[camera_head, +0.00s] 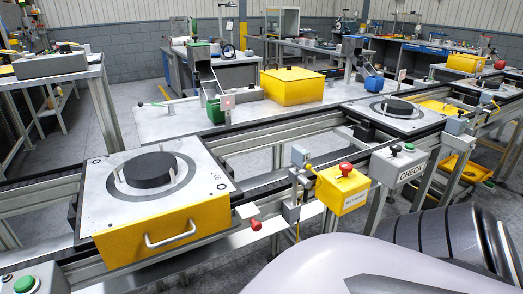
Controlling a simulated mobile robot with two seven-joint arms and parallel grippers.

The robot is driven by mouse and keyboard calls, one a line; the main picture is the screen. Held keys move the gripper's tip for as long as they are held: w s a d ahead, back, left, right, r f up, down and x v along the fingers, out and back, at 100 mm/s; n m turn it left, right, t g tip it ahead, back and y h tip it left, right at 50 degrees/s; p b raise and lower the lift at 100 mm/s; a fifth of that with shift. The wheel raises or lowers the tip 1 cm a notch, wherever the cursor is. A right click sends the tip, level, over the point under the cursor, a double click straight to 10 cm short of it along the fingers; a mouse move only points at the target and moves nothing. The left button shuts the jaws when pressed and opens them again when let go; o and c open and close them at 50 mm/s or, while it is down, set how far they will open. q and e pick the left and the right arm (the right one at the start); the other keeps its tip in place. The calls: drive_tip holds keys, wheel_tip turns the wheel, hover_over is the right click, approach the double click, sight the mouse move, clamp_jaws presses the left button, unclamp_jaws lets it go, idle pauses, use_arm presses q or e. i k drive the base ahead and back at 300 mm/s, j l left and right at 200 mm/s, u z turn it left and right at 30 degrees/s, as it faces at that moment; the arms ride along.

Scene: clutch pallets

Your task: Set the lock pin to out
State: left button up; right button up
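A yellow pallet (158,236) with a grey top plate and a handle sits on the conveyor at the left front. A black round disc (151,171) stands on its plate. A small red knob (255,224) sticks out low beside the pallet's right front corner, by a grey bracket (291,211) on the rail. It may be the lock pin; I cannot tell its position for sure. Neither of my grippers shows; only large light and dark parts of mine fill the bottom right.
A yellow box with a red button (342,188) and a grey CHECK box (398,164) stand on the front rail. A green button box (33,279) is at the lower left. A second pallet (393,114) is farther along the conveyor. A yellow-lidded box (292,87) sits behind.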

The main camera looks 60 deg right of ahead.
sight(257, 227)
drive_tip(key=z, duration=1.65)
